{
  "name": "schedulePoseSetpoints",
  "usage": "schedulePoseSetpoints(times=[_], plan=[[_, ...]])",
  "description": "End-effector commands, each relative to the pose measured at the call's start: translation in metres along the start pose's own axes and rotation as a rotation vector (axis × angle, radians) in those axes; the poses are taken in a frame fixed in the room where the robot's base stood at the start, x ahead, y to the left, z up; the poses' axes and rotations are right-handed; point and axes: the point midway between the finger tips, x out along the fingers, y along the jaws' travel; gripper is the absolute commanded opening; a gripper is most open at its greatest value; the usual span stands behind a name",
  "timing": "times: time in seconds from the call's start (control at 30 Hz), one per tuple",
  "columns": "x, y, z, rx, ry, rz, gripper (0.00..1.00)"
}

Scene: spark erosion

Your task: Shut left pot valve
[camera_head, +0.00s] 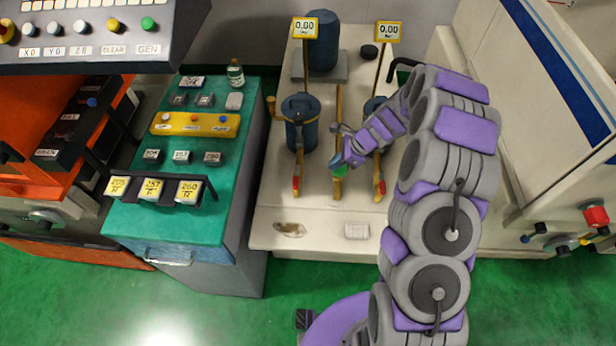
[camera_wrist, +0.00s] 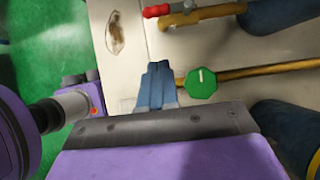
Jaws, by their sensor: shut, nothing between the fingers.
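The left pot (camera_head: 301,125) is a dark blue pot on the pale bench, with a brass outlet below it. Its valve has a red handle (camera_head: 296,186) pointing down, roughly in line with the outlet. In the wrist view the red handle (camera_wrist: 157,10) shows at the top edge beside its brass body (camera_wrist: 200,14). A green knob (camera_wrist: 201,84) sits on a middle brass pipe (camera_wrist: 265,71). My gripper (camera_wrist: 157,80) is shut and empty, just left of the green knob; contact is unclear. In the head view my gripper (camera_head: 338,160) is right of the left valve.
The right pot (camera_head: 374,108) is partly hidden by my arm; its red-handled valve (camera_head: 380,187) stands to the right. Gauges (camera_head: 304,28) rise on posts. A green console (camera_head: 225,210) is left. The bench front (camera_head: 322,212) is mostly clear.

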Motion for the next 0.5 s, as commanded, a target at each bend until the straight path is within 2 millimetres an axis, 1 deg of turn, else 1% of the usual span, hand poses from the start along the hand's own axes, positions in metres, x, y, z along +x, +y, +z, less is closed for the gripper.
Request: schedulePoseSetpoints(times=[0.17, 0.37, 0.5], plan=[[0.016, 0.001, 0.004, -0.002, 0.004, 0.003, 0.00], [0.050, 0.001, 0.002, -0.003, 0.004, 0.003, 0.00], [0.078, 0.001, 0.000, -0.001, 0.001, 0.005, 0.00]])
